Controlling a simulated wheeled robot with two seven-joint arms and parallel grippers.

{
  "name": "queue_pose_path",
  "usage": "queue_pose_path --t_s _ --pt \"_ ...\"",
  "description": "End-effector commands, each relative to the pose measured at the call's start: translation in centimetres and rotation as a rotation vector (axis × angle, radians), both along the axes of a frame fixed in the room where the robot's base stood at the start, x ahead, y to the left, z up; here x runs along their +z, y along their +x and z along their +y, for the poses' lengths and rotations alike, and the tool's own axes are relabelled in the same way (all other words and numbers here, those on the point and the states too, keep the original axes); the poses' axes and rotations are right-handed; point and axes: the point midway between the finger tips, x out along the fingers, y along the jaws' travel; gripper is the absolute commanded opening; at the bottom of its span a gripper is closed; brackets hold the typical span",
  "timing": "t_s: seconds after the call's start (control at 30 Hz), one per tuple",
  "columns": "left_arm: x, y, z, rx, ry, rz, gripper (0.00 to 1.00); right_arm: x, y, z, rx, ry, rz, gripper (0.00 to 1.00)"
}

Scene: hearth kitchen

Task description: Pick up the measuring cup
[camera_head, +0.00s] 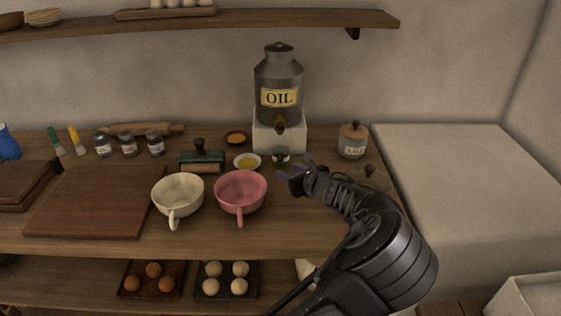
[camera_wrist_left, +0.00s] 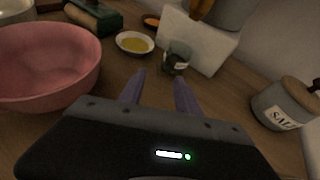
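The measuring cup (camera_head: 281,156) looks like a small grey-green see-through cup, upright on the wooden counter in front of the white block under the oil can. It also shows in the left wrist view (camera_wrist_left: 176,58), just beyond my fingertips. My left gripper (camera_head: 284,173) is near it on the front side, apart from it. In the left wrist view the two purple-grey fingers (camera_wrist_left: 160,80) are spread with nothing between them, pointing toward the cup. My right gripper is not in view.
A pink bowl (camera_head: 240,193) with a handle stands close on the left, beside a cream one (camera_head: 178,195). A yellow-filled dish (camera_head: 247,162) is left of the cup. The oil can (camera_head: 279,85) on its white block (camera_head: 279,138) is behind. A salt jar (camera_head: 352,141) stands right.

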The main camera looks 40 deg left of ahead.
Motion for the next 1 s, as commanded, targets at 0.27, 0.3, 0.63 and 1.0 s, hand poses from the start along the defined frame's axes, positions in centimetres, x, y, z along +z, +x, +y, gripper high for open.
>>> queue_pose_path --t_s 0.27,0.3,0.63,1.0 --pt "-1.3 1.5 3.3 0.002 0.001 0.000 0.39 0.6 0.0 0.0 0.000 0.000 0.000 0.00" --pt "-1.4 1.6 3.4 0.001 0.000 0.000 0.39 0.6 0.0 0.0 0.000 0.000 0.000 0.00" --pt "-1.4 1.7 3.4 0.000 0.000 0.000 0.39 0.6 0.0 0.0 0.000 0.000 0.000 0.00" --pt "-1.4 1.7 3.4 0.000 0.000 0.000 0.32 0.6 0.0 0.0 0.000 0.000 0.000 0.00"
